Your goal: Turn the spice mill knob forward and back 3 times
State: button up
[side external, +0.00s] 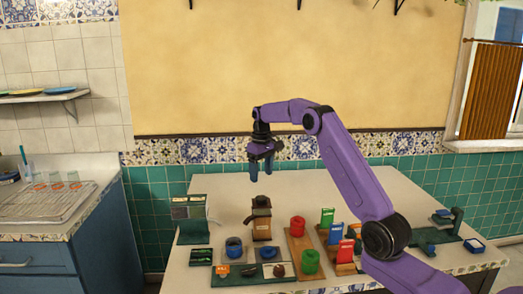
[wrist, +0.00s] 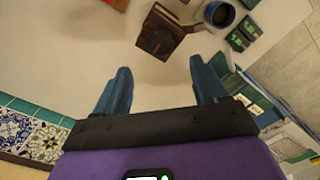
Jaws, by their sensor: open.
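The spice mill (side external: 262,226) looks like a brown wooden box standing upright on the pale table. Its dark knob (side external: 261,201) is on top. In the wrist view the mill (wrist: 165,33) shows beyond the fingertips, near the top middle, with a dark round part on its face. My gripper (side external: 261,171) hangs in the air above the mill in the side view, pointing down and apart from it. In the wrist view my gripper (wrist: 160,75) has its two blue fingers wide apart with nothing between them.
Red (side external: 298,227) and green (side external: 310,262) cylinders stand on a wooden board to the right. The table behind the mill is clear.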

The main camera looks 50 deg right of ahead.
notch_tip(320, 180, up, 8)
jog(key=shift+r, duration=0.25)
dwell(0.5)
jog(key=s+a+n, duration=0.3)
jog(key=a, duration=1.3)
jog(key=s+a+n, duration=0.3)
jog(key=s+a, duration=0.6)
jog(key=a, duration=0.1)
jog(key=s+a+f+n, duration=0.2)
jog(key=s, duration=0.6)
jog(key=s+a+f+n, duration=0.1)
jog(key=s+a, duration=0.1)
jog(key=s, duration=0.6)
jog(key=s+d+f+n, duration=0.2)
jog(key=s, duration=0.5)
jog(key=s+d+f+n, duration=0.1)
jog(key=s+f, duration=0.2)
jog(key=s, duration=0.4)
jog(key=shift+s+d+f+n, duration=0.35)
jog(key=shift+d+n, duration=0.05)
